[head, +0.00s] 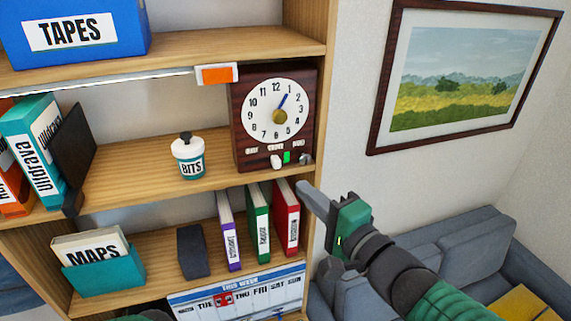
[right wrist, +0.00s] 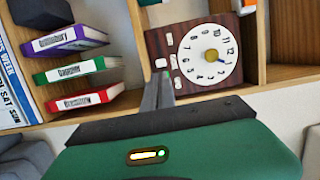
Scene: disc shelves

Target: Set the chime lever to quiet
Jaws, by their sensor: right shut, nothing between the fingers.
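The dark wooden clock (head: 274,125) stands on the middle shelf at its right end, with a white dial and a row of small labels, too small to read, below it. Under the labels are a white knob (head: 277,161), a small green piece (head: 287,157) and a grey knob (head: 305,158); I cannot tell for sure which is the chime lever. My right gripper (head: 306,188) is shut and empty, just below and right of the clock's lower right corner. In the right wrist view its fingers (right wrist: 160,88) point at the clock's lower edge (right wrist: 165,55).
A BITS jar (head: 188,160) stands left of the clock. An orange-and-white tag (head: 217,75) hangs above. Several binders (head: 259,225) and a week calendar (head: 240,290) are below. The shelf's side post (head: 310,220) is close to my right gripper. A sofa (head: 440,245) is at right.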

